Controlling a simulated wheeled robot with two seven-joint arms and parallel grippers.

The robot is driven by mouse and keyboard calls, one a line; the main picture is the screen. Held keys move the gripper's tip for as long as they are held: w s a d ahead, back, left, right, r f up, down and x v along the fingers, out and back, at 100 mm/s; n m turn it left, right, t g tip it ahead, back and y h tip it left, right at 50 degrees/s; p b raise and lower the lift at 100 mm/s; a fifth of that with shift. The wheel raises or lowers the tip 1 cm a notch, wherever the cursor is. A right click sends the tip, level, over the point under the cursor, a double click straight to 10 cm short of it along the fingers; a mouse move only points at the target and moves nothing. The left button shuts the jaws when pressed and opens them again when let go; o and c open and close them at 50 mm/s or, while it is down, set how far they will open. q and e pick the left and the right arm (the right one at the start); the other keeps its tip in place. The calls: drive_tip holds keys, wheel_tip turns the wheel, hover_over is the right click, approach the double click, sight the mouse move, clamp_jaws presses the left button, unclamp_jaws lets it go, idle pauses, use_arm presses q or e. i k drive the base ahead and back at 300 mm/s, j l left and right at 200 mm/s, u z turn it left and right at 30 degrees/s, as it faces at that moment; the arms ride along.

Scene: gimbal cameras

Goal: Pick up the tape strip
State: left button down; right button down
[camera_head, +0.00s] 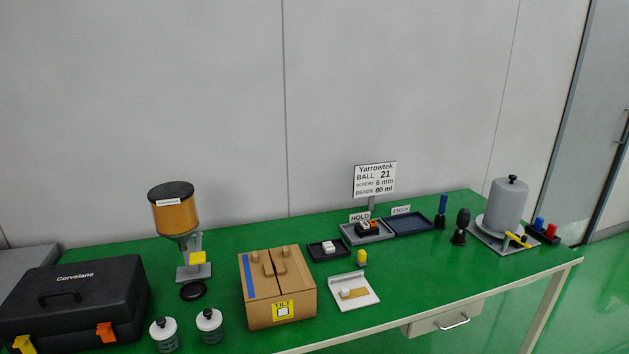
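Two strip-like things could be the tape strip; I cannot tell which it is. A blue strip (244,279) runs along the left part of the top of a cardboard box (290,301). A small tan strip (358,293) lies on a white tray (368,301), beside a small white block (346,293). The box has flap-like tan pieces on top and a yellow TILT label (283,308) on its front. Neither of my grippers is in view.
A black Corvelane case (75,300), two lidded jars (164,334) and an orange dispenser (175,215) stand left on the green table (430,270). Small dark trays (328,250), a sign (375,180) and a grey cylinder (510,207) stand right. The front right is clear.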

sight(345, 294)
drive_tip(key=i+u, duration=0.4)
drive_tip(key=i, duration=0.6)
